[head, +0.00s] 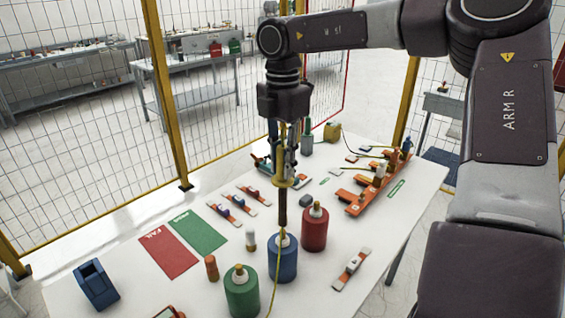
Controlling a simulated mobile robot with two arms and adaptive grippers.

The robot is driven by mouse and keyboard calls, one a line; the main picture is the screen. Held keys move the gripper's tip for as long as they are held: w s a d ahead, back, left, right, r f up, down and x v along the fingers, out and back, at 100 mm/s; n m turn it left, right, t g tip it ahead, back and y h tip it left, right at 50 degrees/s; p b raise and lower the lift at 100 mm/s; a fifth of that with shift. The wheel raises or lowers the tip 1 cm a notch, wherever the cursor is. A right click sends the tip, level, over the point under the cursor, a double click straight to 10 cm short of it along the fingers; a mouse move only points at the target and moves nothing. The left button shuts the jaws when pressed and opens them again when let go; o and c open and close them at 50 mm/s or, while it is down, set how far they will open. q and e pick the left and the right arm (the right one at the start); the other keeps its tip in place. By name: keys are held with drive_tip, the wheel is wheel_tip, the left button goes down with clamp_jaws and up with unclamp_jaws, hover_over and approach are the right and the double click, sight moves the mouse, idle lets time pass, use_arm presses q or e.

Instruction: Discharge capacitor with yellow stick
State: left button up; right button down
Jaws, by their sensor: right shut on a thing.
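My right gripper (284,172) is shut on the yellow stick (283,182), which hangs upright with a dark lower part. The stick's lower end is at the top of the blue capacitor (283,265); I cannot tell whether it touches the terminal. A thin yellow cable runs down in front of the blue capacitor to the table's front edge. The red capacitor (314,235) stands to the right and behind, the green capacitor (242,294) to the left and in front. My left gripper is not in view.
The white table (120,222) also holds a red mat (168,252), a green mat (198,232), a blue holder (95,285), an orange cylinder (211,268) and an orange rail (370,190) with parts. A mesh fence (80,150) stands behind.

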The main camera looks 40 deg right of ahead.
drive_tip(key=shift+f+b, duration=0.35)
idle(0.6)
idle(5.0)
